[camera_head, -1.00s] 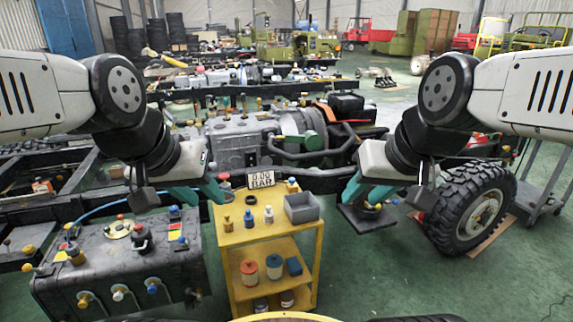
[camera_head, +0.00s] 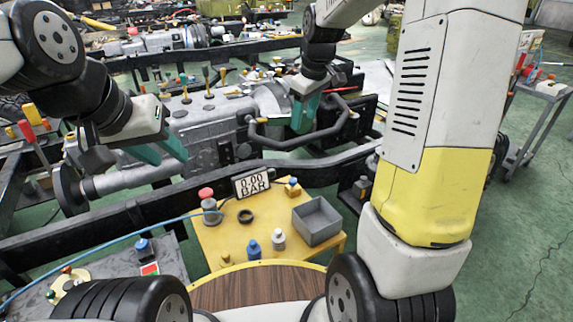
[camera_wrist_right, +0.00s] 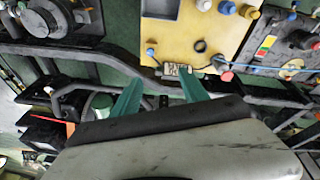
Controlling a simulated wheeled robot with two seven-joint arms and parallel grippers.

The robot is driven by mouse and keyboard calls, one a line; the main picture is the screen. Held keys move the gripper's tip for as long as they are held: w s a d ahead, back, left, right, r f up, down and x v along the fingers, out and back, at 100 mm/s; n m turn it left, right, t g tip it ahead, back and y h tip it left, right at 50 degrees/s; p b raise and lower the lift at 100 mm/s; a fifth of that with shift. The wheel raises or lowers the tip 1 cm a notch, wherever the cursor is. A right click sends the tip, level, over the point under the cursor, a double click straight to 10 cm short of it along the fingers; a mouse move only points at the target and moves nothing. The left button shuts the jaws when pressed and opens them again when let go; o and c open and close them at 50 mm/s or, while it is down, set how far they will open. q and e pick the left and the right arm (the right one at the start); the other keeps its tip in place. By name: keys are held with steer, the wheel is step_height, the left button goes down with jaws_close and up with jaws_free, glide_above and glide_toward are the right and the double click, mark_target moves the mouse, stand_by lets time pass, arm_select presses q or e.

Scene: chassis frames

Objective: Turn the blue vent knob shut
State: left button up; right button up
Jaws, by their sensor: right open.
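A blue knob (camera_head: 142,247) stands on the dark tank (camera_head: 172,262) at the lower left of the head view, near a red-and-white label. A second blue-topped piece (camera_head: 253,249) stands on the yellow cart (camera_head: 225,240); which one is the vent knob I cannot tell. My right gripper (camera_head: 303,112) is open and empty above the engine frame, beyond the cart. Its two teal fingers (camera_wrist_right: 160,95) show apart in the right wrist view. My left gripper (camera_head: 160,148) appears open and empty, above the frame rail, behind and left of the cart.
The cart bears a gauge reading 0.00 BAR (camera_head: 251,183), a red knob (camera_head: 206,194), a black ring (camera_head: 245,216), a white-capped piece (camera_head: 278,238) and a grey bin (camera_head: 317,220). A blue hose (camera_head: 95,262) crosses the tank. Green floor (camera_head: 530,230) is free at right.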

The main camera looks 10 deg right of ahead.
steer(key=w+f+n+g, duration=0.1)
steer(key=w+f+n, duration=0.1)
steer(key=w+f, duration=0.55)
steer(key=n+g+h, duration=0.1)
steer(key=n+g, duration=0.1)
steer(key=n, duration=0.2)
glide_above(293, 180)
step_height(293, 180, down, 16)
steer(key=shift+f, duration=0.15)
step_height(293, 180, down, 8)
steer(key=shift+w, duration=0.1)
jaws_close()
